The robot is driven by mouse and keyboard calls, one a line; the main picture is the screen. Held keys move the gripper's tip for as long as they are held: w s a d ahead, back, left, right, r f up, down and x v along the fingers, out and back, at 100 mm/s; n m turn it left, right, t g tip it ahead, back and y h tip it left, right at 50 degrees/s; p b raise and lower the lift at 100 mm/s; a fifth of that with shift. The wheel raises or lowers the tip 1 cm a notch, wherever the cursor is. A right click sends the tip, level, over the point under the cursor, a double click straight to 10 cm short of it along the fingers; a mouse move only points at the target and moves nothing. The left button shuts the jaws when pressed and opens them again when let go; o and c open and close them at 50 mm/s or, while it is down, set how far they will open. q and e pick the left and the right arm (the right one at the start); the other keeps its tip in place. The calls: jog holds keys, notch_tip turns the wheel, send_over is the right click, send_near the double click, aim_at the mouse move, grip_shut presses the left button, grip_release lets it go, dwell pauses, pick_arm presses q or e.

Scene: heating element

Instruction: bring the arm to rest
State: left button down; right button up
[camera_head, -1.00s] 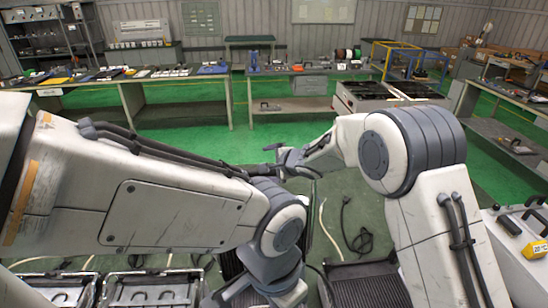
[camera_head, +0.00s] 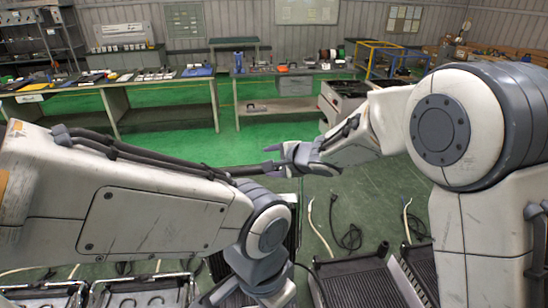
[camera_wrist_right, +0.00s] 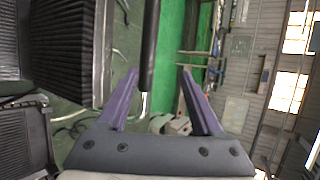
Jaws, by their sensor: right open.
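In the head view my right arm reaches in from the right, bent at the elbow, and its gripper (camera_head: 271,158) points left near the middle of the picture. In the right wrist view the two purple fingers of the right gripper (camera_wrist_right: 158,75) stand wide apart, with nothing held between them. A dark rod-like part passes between them in that view; I cannot tell how near it is. My left arm comes in from the left and bends down at the lower middle. Its gripper is out of the picture.
Metal-framed trays (camera_head: 145,293) sit at the bottom left. A black ribbed unit (camera_head: 355,279) stands at the bottom, right of centre. Cables (camera_head: 350,236) lie on the green floor. Workbenches (camera_head: 160,88) with small items line the back.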

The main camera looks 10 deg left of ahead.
jog(key=s+d+f+n+g+h+b, duration=0.2)
jog(key=s+d+f+n+b, duration=0.3)
jog(key=s, duration=0.7)
jog(key=s+d+f+n+g+h+b, duration=0.2)
jog(key=s+d+f+n+b, duration=0.3)
jog(key=s+f, duration=0.5)
jog(key=s+d+f+n+g+h+b, duration=0.3)
jog(key=s+d+f+n+b, duration=0.3)
jog(key=s, duration=0.8)
jog(key=f+n+g+b, duration=0.1)
jog(key=n+b, duration=0.1)
jog(key=n, duration=0.1)
jog(key=shift+s+f+b, duration=0.3)
jog(key=shift+f, duration=0.05)
